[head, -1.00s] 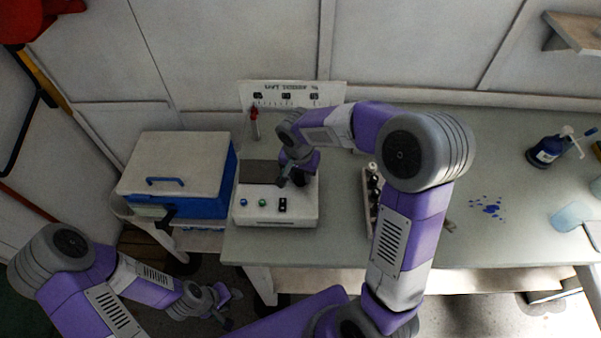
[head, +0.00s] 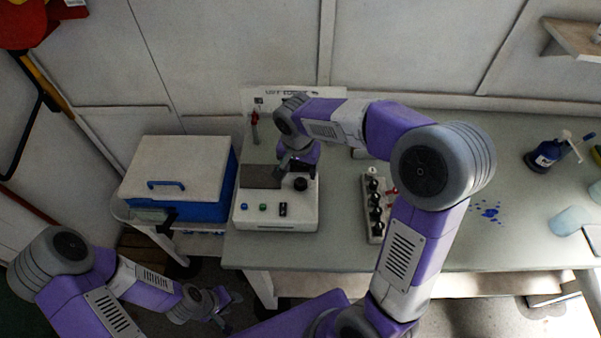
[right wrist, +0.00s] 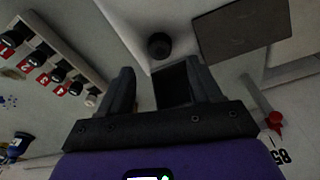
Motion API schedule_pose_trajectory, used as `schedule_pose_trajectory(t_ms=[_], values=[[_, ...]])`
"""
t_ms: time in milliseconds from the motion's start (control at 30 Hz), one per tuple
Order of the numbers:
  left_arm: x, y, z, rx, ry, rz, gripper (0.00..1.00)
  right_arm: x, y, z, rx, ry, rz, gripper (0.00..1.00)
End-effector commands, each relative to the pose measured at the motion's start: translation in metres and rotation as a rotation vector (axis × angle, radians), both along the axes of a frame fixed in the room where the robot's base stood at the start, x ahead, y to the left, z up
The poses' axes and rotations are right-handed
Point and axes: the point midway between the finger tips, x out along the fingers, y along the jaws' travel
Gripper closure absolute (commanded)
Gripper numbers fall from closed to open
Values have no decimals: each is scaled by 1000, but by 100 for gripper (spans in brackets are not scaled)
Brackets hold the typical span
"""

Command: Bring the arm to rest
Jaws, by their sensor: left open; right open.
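My right arm reaches over the bench from the right. Its gripper (head: 288,166) is over the back of the white reactor box (head: 276,222), above its dark panel (head: 261,177) and black knob (head: 300,184). In the right wrist view the right gripper (right wrist: 160,82) has its fingers apart with nothing held between them. The knob (right wrist: 159,45) shows beyond the fingers, apart from them. My left gripper (head: 226,304) is open and empty at the lower left, low in front of the bench.
A rack (head: 375,228) of black-capped vials stands right of the reactor box. A white-lidded blue cooler (head: 178,178) stands left. A blue spray bottle (head: 546,152), blue spots (head: 488,210) and a pale blue cup (head: 569,221) are at the right. A red-topped item (head: 254,122) is behind the box.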

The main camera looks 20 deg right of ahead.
Motion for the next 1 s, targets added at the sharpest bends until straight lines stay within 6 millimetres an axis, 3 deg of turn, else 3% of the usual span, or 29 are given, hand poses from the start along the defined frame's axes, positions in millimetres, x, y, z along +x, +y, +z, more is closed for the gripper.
schedule_pose_trajectory(t_ms=[167,733,1000], values=[[0,0,2,0,0,0,57,-1,1,12,1,1,0,36],[0,0,4,0,0,0,57,-1,1,15,0,1,1,36],[0,0,51,0,0,0,57,-1,1,62,1,1,0,36]])
